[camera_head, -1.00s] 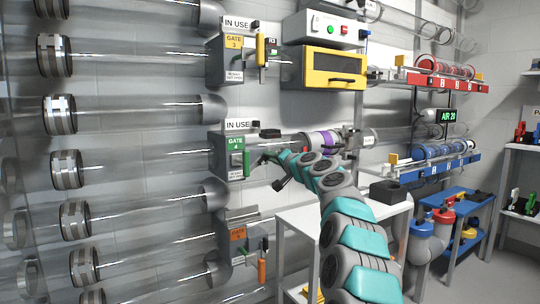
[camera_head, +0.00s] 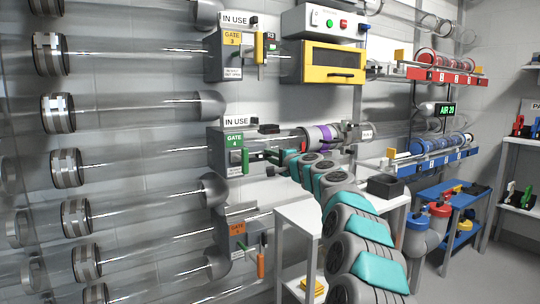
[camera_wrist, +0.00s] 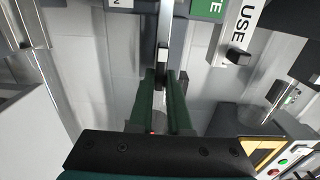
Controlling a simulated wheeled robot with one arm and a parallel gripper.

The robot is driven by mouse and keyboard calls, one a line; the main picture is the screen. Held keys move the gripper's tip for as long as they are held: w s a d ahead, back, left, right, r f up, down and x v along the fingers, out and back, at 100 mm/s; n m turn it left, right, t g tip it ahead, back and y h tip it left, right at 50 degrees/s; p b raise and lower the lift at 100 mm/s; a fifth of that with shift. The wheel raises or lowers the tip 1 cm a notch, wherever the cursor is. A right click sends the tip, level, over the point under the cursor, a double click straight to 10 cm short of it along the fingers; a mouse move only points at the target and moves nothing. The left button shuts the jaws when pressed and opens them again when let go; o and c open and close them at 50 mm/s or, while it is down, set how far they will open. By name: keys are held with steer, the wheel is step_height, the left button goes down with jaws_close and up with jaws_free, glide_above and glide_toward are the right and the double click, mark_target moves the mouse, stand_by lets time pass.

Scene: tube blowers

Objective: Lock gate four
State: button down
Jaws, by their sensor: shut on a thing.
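Gate four (camera_head: 219,157) is a grey box with a green "GATE 4" label (camera_head: 235,139) on the clear tube line, with an "IN USE" sign above it. A green upright part (camera_head: 246,158) shows at its right side. My gripper (camera_head: 262,157) is just right of the box, at the gate's hardware. In the wrist view, its two green fingers (camera_wrist: 162,82) are closed around a narrow dark piece (camera_wrist: 162,53) on a thin pale bar, which seems to be gate four's handle. The fingers partly hide the grip. The green label also shows at the top (camera_wrist: 207,8).
Gate three (camera_head: 226,66), with a yellow handle, is above. An orange-labelled gate (camera_head: 236,229) is below. A purple-banded tube part (camera_head: 320,137) lies behind my arm. A white table (camera_head: 297,213) and black bin (camera_head: 384,186) stand right of the gates.

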stand_by(0.4)
steer(key=c, duration=0.9)
jaws_free()
steer(key=shift+o, duration=0.2)
steer(key=shift+d, duration=0.1)
steer(key=b+v, duration=0.2)
steer(key=v, duration=0.5)
steer(key=shift+s+d, duration=0.2)
steer(key=shift+s, duration=0.1)
